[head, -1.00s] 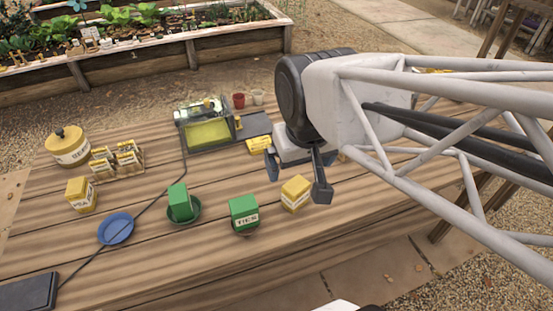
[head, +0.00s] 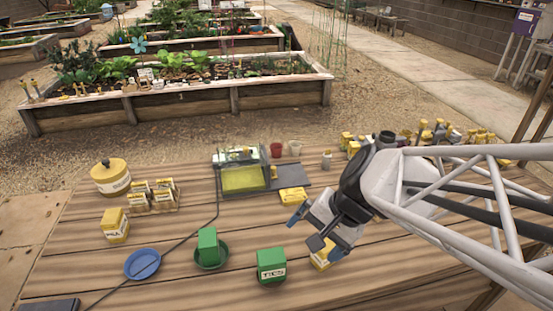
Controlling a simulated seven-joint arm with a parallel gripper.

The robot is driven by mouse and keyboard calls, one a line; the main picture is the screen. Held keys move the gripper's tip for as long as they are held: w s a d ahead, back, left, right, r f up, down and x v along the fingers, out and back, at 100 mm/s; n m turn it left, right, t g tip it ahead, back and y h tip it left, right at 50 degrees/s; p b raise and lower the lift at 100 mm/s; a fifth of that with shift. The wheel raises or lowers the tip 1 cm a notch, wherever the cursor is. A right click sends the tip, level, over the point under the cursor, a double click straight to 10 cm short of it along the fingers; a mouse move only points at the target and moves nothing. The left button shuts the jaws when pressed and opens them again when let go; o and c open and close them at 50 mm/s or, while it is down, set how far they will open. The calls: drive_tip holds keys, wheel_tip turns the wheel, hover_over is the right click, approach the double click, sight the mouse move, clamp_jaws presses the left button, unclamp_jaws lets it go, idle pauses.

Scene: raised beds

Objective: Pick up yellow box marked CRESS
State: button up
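A yellow box (head: 321,257) stands near the front of the wooden table, partly covered by my gripper; its label cannot be read. Another yellow box (head: 115,226) with a white label stands at the left; its dark letters are too small to read surely. A flat yellow packet (head: 292,196) lies behind my gripper by the grey mat. I cannot tell which one is marked CRESS. My gripper (head: 314,233) is tilted, with its fingers apart and nothing seen between them. It appears above and just behind the partly covered box.
A green box (head: 271,266) stands left of the covered box. Another green box (head: 207,246) sits in a green dish. A blue dish (head: 142,264), yellow canister (head: 111,178), seed packet rack (head: 152,197) and glass-sided case (head: 241,175) stand left. Small pots and bottles crowd the back right.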

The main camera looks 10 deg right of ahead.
drive_tip(key=w+d+f+m+t+y, duration=0.3)
drive_tip(key=w+f+m+t, duration=0.15)
drive_tip(key=m, duration=0.55)
drive_tip(key=m+t+h, duration=0.3)
drive_tip(key=m+t, duration=0.3)
drive_tip(key=m, duration=0.8)
approach(326, 252)
drive_tip(key=w+f, duration=0.1)
drive_tip(key=w, duration=0.4)
drive_tip(key=shift+d+f, duration=0.2)
drive_tip(key=shift+d, duration=0.2)
drive_tip(key=shift+w, duration=0.15)
drive_tip(key=shift+x, duration=1.15)
drive_tip(key=shift+w+a+f+n, duration=0.1)
drive_tip(key=shift+a+f+n, duration=0.05)
drive_tip(key=shift+n, duration=0.15)
drive_tip(key=shift+x, duration=2.45)
drive_tip(key=shift+f, duration=0.2)
drive_tip(key=c, duration=1)
